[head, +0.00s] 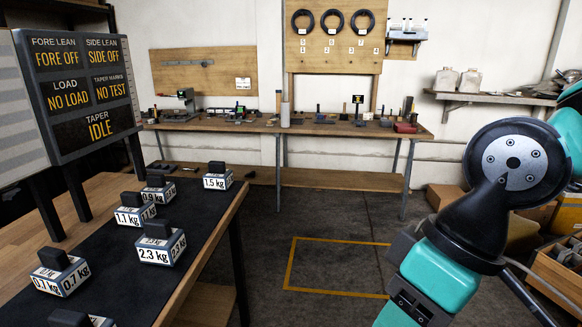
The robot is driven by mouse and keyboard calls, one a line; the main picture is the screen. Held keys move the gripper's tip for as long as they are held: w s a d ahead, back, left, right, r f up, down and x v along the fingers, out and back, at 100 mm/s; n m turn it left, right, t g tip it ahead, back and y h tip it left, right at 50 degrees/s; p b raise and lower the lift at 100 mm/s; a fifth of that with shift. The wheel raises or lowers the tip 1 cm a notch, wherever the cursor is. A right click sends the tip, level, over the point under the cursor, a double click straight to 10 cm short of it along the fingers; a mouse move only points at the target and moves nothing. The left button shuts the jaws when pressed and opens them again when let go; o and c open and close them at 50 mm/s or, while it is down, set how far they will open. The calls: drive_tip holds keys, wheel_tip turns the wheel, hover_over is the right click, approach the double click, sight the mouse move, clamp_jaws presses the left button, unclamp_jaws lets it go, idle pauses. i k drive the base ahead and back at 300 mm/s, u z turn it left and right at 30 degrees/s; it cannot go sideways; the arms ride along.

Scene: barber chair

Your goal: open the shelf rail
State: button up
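I cannot pick out a shelf rail for certain in the head view. A wooden wall shelf (500,98) on brackets is at the upper right, partly behind my arm, with two pale containers on it. A small wall shelf (407,36) holding bottles is at the top, right of the pegboard. My teal and black arm fills the right side and runs down past the bottom edge. My gripper's fingertips do not show, so its opening and anything in it are hidden.
A table (205,285) at the left holds several labelled weights on a dark mat. A status board (80,85) stands behind it. A long workbench (280,126) with tools lines the back wall. Boxes and a crate (556,275) sit at the right. The yellow-marked floor (340,265) is clear.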

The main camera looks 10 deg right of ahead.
sight(394, 34)
drive_tip(key=z, duration=0.25)
drive_tip(key=i, duration=2.05)
drive_tip(key=z, duration=0.6)
drive_tip(key=i, duration=3)
drive_tip(key=z, duration=0.15)
